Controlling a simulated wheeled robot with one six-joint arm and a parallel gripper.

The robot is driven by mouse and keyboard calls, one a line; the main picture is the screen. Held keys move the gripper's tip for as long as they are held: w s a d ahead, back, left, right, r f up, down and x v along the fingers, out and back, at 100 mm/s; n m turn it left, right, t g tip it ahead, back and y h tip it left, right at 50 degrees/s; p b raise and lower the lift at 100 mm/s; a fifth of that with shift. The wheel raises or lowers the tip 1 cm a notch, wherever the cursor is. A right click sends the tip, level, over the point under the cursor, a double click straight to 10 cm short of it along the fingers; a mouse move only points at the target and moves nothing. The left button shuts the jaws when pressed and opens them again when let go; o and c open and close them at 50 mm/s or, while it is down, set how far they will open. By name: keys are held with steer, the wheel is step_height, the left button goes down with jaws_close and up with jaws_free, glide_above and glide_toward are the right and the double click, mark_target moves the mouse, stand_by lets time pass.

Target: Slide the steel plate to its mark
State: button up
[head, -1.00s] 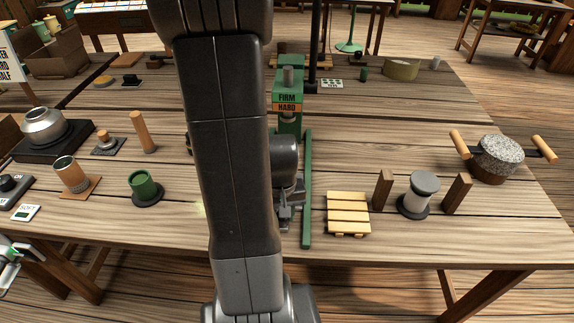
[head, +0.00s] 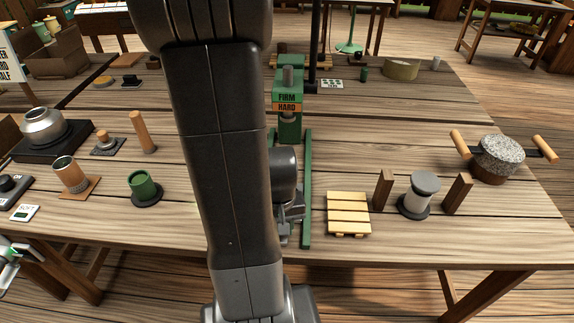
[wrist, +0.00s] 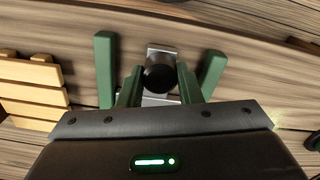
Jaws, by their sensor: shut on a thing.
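The steel plate (wrist: 162,52) is a small silver slab with a round dark knob (wrist: 158,79) standing on it. In the wrist view it lies between two green rails, the left rail (wrist: 105,65) and the right rail (wrist: 211,72). My gripper (wrist: 160,72) is shut on the knob, with one green finger on each side. In the head view my gripper (head: 291,208) is low between the rails near the table's front edge, and my arm hides most of the plate and the left rail. I cannot make out the mark.
A slatted wooden pallet (head: 348,214) stands close to the right rail. A spool-like weight (head: 419,196) stands between two wooden blocks further right. A green cup (head: 144,187) is to the left.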

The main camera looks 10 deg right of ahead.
steer(key=shift+s+a, duration=0.25)
steer(key=shift+s, duration=0.7)
steer(key=o, duration=1.1)
steer(key=shift+c, duration=0.2)
step_height(320, 180, up, 14)
steer(key=p, duration=0.2)
steer(key=shift+p, duration=0.35)
steer(key=shift+f, duration=0.15)
step_height(320, 180, down, 14)
steer(key=b, duration=0.2)
steer(key=shift+b, duration=0.4)
steer(key=shift+r, duration=0.2)
